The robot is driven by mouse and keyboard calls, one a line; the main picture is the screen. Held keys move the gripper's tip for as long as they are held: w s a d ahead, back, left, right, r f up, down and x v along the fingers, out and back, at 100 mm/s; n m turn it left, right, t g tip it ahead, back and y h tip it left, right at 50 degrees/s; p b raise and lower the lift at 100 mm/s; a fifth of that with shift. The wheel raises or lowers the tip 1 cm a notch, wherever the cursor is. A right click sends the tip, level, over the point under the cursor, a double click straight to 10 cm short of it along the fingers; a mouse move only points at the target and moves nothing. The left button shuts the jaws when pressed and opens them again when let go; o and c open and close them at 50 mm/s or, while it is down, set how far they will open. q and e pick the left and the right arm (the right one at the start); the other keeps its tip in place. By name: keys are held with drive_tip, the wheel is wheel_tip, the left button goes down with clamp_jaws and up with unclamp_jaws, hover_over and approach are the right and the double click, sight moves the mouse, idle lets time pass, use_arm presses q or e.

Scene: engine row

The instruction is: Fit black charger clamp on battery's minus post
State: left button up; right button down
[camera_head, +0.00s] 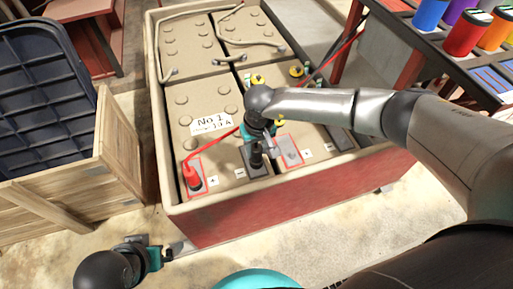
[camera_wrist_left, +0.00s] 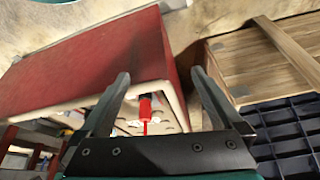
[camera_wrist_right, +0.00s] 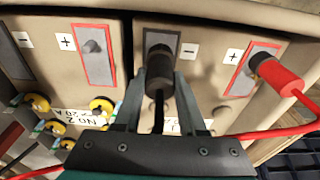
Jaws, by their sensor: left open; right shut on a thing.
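My right gripper (camera_head: 256,150) is shut on the black charger clamp (camera_wrist_right: 159,68), just over the front of the battery. The clamp's lower end is at the grey pad (camera_wrist_right: 160,38) beside a minus label (camera_wrist_right: 190,50). The post is hidden under the clamp, and I cannot tell whether the clamp is fully down on it. The black clamp also shows in the head view (camera_head: 257,163). The red clamp (camera_head: 192,176) sits at the plus pad of the same battery (camera_head: 205,110). My left gripper (camera_wrist_left: 160,80) is open and empty, low outside the box.
The batteries stand in a red box with a pale rim (camera_head: 240,196). A red cable (camera_wrist_right: 250,135) runs close by my right gripper. Another red-bordered plus pad (camera_head: 289,150) lies to the right. A wooden crate (camera_head: 118,150) stands left; a rack of coloured cups (camera_head: 465,35) stands back right.

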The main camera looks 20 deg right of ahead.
drive_tip(key=shift+f+b, duration=0.55)
drive_tip(key=shift+f, duration=0.1)
use_arm(q)
drive_tip(key=shift+w+d+r+t+h+b, duration=0.2)
drive_tip(key=shift+w+d+r+t+b, duration=0.05)
drive_tip(key=shift+w+d+r+t, duration=0.3)
drive_tip(key=shift+w+d+r+t+h+b, duration=0.25)
drive_tip(key=shift+w+d+r+t, duration=0.15)
drive_tip(key=shift+r, duration=0.2)
use_arm(e)
drive_tip(key=shift+f, duration=0.4)
use_arm(q)
drive_tip(key=shift+s, duration=0.1)
use_arm(e)
drive_tip(key=shift+c, duration=2)
unclamp_jaws()
use_arm(q)
drive_tip(key=shift+s+a, duration=0.1)
